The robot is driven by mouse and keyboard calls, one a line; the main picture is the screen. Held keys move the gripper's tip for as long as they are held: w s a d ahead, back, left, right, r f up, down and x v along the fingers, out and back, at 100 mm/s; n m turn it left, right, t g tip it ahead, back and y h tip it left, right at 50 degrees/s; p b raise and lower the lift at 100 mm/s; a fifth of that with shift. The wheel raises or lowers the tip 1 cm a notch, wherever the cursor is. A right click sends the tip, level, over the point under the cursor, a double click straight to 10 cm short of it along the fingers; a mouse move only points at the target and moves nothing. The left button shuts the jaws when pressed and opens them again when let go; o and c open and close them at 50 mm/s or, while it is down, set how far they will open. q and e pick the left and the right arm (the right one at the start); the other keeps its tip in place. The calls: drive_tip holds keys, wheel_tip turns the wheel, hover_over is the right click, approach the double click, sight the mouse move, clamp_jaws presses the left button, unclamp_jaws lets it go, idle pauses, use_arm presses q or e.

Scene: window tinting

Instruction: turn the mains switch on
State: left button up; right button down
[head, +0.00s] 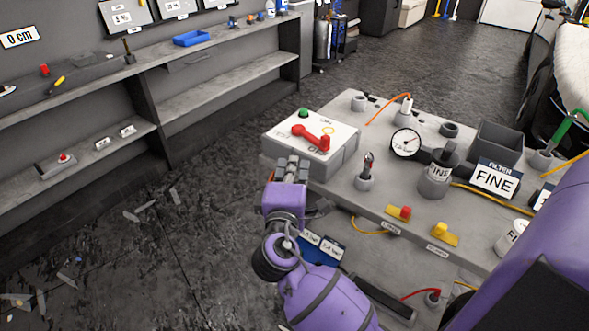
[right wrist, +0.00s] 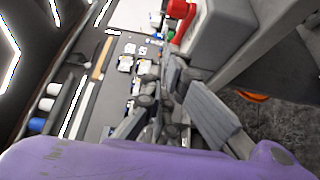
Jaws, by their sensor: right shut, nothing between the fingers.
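The mains switch is a light grey box (head: 337,158) with a white top face on the near left part of the workbench. A red lever (head: 313,136) lies across its top, pointing left, with a green button (head: 304,113) behind it. The red lever also shows at the top of the right wrist view (right wrist: 181,20). My right gripper (head: 290,166) is shut and empty, at the near left corner of the box, below the lever in the picture. I cannot tell whether it touches the box. My left gripper is not in view.
On the workbench (head: 385,208) stand a dial gauge (head: 406,143), a grey holder with a tool (head: 366,172), a FINE filter sign (head: 496,179), and red and yellow blocks. A wall shelf (head: 220,40) runs along the left. The floor between is open, with scattered scraps.

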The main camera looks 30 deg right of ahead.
drive_tip(key=w+d, duration=0.1)
drive_tip(key=d, duration=0.1)
drive_tip(key=w+d+p, duration=0.1)
drive_tip(key=w+d, duration=0.1)
drive_tip(key=d, duration=0.1)
drive_tip(key=w+d, duration=0.1)
drive_tip(key=d, duration=0.1)
drive_tip(key=shift+w+d, duration=0.2)
drive_tip(key=shift+w, duration=0.2)
